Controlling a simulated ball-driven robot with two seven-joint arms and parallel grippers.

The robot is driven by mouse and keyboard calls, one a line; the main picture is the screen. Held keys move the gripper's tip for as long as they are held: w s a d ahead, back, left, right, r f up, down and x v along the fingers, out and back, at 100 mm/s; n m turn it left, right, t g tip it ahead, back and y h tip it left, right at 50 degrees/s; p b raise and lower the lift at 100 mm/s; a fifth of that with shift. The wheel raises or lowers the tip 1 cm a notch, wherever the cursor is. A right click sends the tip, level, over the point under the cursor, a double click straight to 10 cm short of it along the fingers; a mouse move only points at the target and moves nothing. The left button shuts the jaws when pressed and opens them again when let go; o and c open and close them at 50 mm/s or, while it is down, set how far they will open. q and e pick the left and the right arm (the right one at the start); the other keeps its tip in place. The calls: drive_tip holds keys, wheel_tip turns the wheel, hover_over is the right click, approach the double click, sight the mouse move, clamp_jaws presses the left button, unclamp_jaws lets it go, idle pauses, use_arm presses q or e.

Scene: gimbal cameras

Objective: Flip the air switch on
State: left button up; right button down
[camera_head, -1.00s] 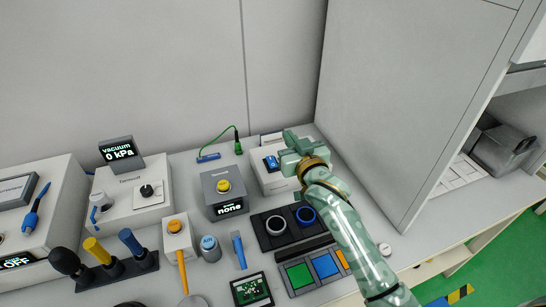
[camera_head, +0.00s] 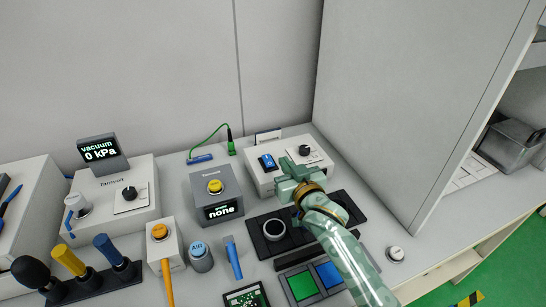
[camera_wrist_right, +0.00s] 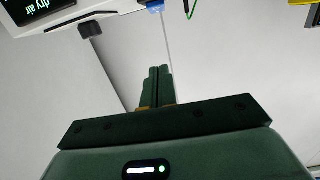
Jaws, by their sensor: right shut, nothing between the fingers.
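A white box (camera_head: 256,178) stands at the back right of the bench, with a blue rocker switch (camera_head: 267,161) and a black knob (camera_head: 305,150) on top. I cannot read the rocker's position. My right gripper (camera_head: 284,174) is shut and empty at the front of this box, just below and right of the switch in the head view. Whether it touches the box is unclear. In the right wrist view its closed fingers (camera_wrist_right: 160,86) point towards the blue switch (camera_wrist_right: 155,5), cut by the top edge. A display reading "dry air" (camera_wrist_right: 48,10) also shows there. My left gripper is not in view.
A grey box with a yellow button (camera_head: 215,187) stands left of the white box. A dark tray with a ring (camera_head: 273,230) lies in front, partly under my right arm. A blue can marked AIR (camera_head: 201,257) stands further left. A tall grey panel (camera_head: 420,90) bounds the right side.

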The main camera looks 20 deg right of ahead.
drive_tip(key=b, duration=0.4)
hover_over(271, 160)
drive_tip(key=shift+s+d+f, duration=0.1)
drive_tip(key=shift+s+f, duration=0.1)
drive_tip(key=shift+f, duration=0.55)
wheel_tip(271, 160, down, 3)
drive_tip(key=shift+w+r+b, duration=0.1)
drive_tip(key=shift+r+b, duration=0.05)
drive_tip(key=shift+b, duration=0.75)
drive_tip(key=shift+w+f, duration=0.1)
drive_tip(key=shift+f, duration=0.3)
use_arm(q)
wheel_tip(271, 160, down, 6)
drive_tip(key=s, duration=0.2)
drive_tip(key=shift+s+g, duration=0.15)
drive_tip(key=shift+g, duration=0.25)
